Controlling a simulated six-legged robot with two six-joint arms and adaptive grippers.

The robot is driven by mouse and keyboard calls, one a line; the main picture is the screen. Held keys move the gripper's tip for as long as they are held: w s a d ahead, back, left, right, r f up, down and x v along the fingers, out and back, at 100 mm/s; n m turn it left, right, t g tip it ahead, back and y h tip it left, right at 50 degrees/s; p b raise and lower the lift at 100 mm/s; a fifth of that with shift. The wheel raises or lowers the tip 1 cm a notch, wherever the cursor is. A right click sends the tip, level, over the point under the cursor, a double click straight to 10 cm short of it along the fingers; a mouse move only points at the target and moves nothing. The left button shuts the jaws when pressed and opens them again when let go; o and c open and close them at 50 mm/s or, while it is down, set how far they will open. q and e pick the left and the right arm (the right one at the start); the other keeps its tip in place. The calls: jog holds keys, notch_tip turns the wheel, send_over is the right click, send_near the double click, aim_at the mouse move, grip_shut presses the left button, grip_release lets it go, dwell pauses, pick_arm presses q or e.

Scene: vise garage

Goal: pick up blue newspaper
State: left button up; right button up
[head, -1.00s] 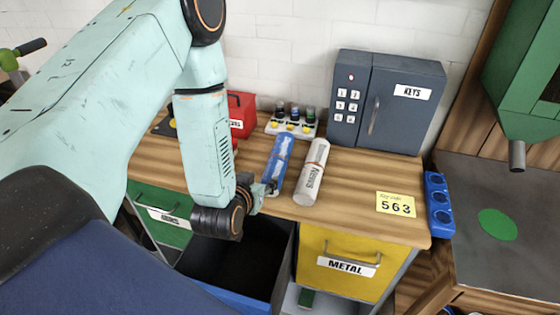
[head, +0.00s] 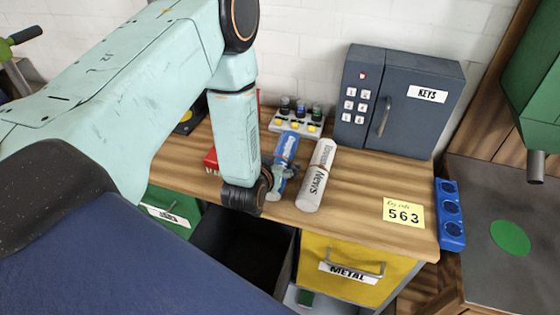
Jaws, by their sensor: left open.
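The blue newspaper (head: 287,148) is a rolled paper lying on the wooden counter, left of a white rolled newspaper (head: 318,178). My left gripper (head: 284,178) is at the near half of the blue roll, overlapping it in the picture. Its jaws are open, and the wrist hides part of the roll's near end. I cannot tell whether the fingers touch the roll. My right gripper is not in view.
A grey key safe (head: 398,100) stands at the back right. A small rack of bottles (head: 297,118) is behind the rolls. A yellow note (head: 403,213) lies on the counter's right part. Below are an open dark drawer (head: 240,245) and a yellow METAL drawer (head: 355,268).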

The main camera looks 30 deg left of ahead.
pick_arm(q)
jog(key=shift+w+f, duration=0.2)
jog(key=shift+w, duration=0.2)
jog(key=shift+w+d, duration=0.1)
jog(key=shift+d, duration=0.15)
jog(key=shift+s+a+r, duration=0.1)
jog(key=shift+s, duration=0.1)
jog(key=shift+c, duration=0.4)
jog(key=shift+a, duration=0.1)
jog(key=shift+c, duration=0.9)
jog(key=shift+w, duration=0.2)
jog(key=c, duration=0.6)
jog(key=shift+s, duration=0.15)
jog(key=c, duration=0.4)
jog(key=shift+c, duration=0.9)
